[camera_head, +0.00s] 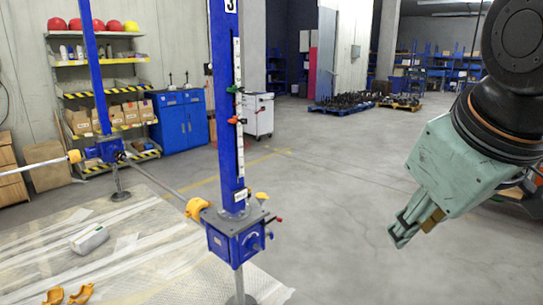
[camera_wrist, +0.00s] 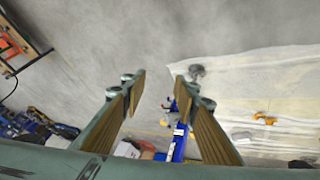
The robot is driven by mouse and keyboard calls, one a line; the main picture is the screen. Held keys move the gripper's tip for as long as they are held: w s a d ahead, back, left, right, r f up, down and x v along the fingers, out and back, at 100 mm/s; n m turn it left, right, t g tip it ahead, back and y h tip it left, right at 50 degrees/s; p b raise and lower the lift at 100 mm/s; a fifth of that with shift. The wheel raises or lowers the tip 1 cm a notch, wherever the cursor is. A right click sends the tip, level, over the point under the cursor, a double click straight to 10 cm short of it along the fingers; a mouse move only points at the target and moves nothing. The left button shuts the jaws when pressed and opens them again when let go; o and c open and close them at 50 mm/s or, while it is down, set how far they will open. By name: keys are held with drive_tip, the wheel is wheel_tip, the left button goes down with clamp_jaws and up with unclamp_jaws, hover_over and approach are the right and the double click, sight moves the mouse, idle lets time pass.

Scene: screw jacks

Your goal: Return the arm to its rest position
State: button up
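My gripper (camera_head: 405,228) hangs at the right of the head view, pointing down and left, over bare floor. It is to the right of the near blue screw jack (camera_head: 235,236) and apart from it. In the wrist view my gripper (camera_wrist: 160,78) shows two fingers with a clear gap and nothing between the tips. The blue jack (camera_wrist: 181,140) shows beyond the fingers there, partly covered by the right one. A second blue screw jack (camera_head: 104,148) stands farther back at the left.
A pale sheet (camera_head: 150,262) on the floor at the left holds a grey-white object (camera_head: 90,240) and yellow pieces (camera_head: 80,293). A shelf with bins (camera_head: 110,115), a blue cabinet (camera_head: 183,122) and pallets (camera_head: 340,104) stand behind. The floor (camera_head: 340,200) in the middle is clear.

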drive_tip(key=s+a+f+m+g, duration=0.1)
drive_tip(key=s+f+m, duration=0.1)
drive_tip(key=s, duration=0.5)
drive_tip(key=s+a+f+m+g+y, duration=0.1)
drive_tip(key=s+f+m, duration=0.1)
drive_tip(key=s, duration=0.5)
drive_tip(key=shift+s+a+f, duration=0.25)
drive_tip(key=shift+a+f, duration=0.15)
